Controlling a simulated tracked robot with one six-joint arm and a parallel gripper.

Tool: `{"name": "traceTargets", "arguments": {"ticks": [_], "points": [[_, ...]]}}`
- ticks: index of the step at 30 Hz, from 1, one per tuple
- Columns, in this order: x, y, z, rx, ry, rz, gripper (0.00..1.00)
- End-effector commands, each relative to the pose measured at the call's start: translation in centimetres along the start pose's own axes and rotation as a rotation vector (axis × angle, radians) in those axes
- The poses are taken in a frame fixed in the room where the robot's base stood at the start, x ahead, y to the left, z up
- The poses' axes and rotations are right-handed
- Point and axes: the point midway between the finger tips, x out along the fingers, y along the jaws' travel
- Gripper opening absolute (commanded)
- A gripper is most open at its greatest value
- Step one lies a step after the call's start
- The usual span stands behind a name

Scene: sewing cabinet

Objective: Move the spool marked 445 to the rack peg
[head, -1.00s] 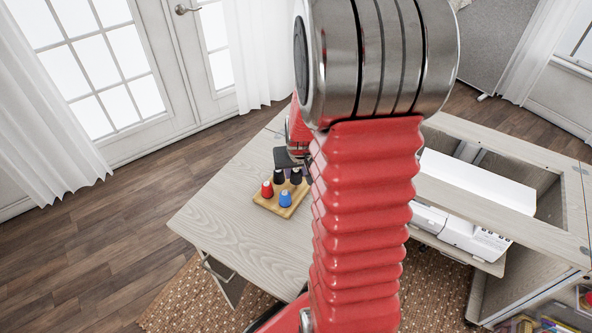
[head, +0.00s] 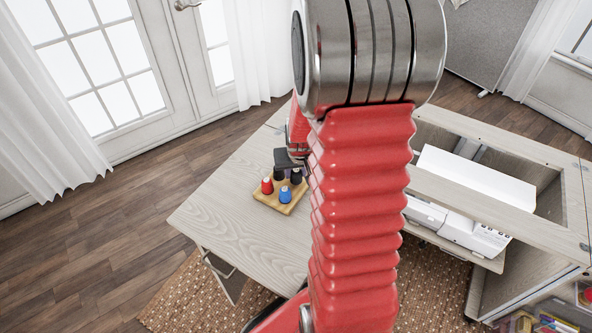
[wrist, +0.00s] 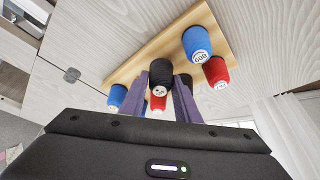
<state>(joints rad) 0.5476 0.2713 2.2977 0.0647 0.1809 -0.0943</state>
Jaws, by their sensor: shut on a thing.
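A wooden spool rack (head: 268,201) stands on the table and also shows in the wrist view (wrist: 180,38). My gripper (wrist: 167,92) is shut on a black spool (wrist: 160,73), with its purple fingers on either side. The black spool's label is small and tilted; I cannot read it surely. In the wrist view, a red spool (wrist: 158,103) is partly hidden by the fingers. A blue spool (wrist: 117,96) is to the left; another blue spool (wrist: 196,40) and a red spool (wrist: 215,70) are to the right. In the head view, my gripper (head: 287,172) is over the rack's far side.
The pale wooden table (head: 225,215) is clear around the rack's near side. A white sewing machine (head: 455,227) sits in the open cabinet (head: 500,160) at the right. My red arm hides the middle of the head view.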

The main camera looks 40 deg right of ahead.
Motion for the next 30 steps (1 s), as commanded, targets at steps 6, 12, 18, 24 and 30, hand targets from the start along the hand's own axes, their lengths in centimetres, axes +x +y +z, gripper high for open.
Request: {"name": "traceTargets", "arguments": {"ticks": [6, 12, 18, 24, 30], "points": [[0.16, 0.0, 0.09, 0.0, -0.001, 0.0, 0.08], [0.15, 0.0, 0.09, 0.0, -0.001, 0.0, 0.33], [0.14, 0.0, 0.08, 0.0, 0.0, 0.0, 0.47], [0.14, 0.0, 0.08, 0.0, 0.0, 0.0, 0.51], [-0.04, 0.0, 0.05, 0.0, 0.0, 0.0, 0.51]]}}
